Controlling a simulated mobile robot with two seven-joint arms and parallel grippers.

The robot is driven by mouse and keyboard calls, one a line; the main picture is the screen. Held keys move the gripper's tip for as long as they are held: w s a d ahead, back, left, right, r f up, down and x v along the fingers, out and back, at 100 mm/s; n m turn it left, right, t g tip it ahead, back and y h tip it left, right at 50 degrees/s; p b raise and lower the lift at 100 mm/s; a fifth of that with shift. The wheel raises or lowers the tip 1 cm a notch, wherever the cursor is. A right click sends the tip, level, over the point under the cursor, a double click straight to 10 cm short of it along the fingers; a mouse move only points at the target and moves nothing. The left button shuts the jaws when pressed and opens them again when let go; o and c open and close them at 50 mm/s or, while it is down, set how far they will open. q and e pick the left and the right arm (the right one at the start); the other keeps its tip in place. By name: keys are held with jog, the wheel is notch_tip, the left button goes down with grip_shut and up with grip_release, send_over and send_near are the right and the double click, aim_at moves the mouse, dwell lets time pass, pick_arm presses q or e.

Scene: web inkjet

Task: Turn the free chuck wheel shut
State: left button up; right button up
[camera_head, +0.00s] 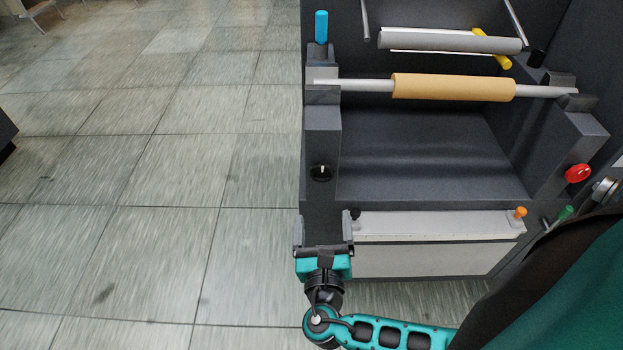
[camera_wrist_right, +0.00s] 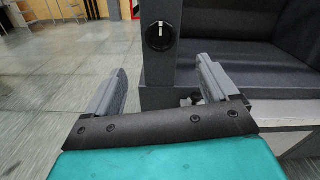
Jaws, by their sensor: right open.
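A black round wheel (camera_head: 320,173) with a white mark sits on the front of the left post of the machine. It also shows in the right wrist view (camera_wrist_right: 160,36), its white mark near upright. A red wheel (camera_head: 578,173) with a white mark sits on the right post. I cannot tell from the frames which one is the free chuck wheel. My right gripper (camera_head: 323,222) is open and empty, in front of and below the black wheel, apart from it. In the wrist view its two fingers (camera_wrist_right: 163,85) point toward the left post, below the wheel. My left gripper is not in view.
A shaft with a tan roll (camera_head: 453,87) spans the two posts. A blue handle (camera_head: 321,26) stands on the left post. A pale panel (camera_head: 440,224) with an orange knob (camera_head: 520,212) lies right of my gripper. Tiled floor (camera_head: 150,190) at left is clear.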

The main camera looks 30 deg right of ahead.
aim_at(322, 175)
jog(key=x, duration=1.2)
jog(key=shift+w+d, duration=0.3)
jog(key=c, duration=1.1)
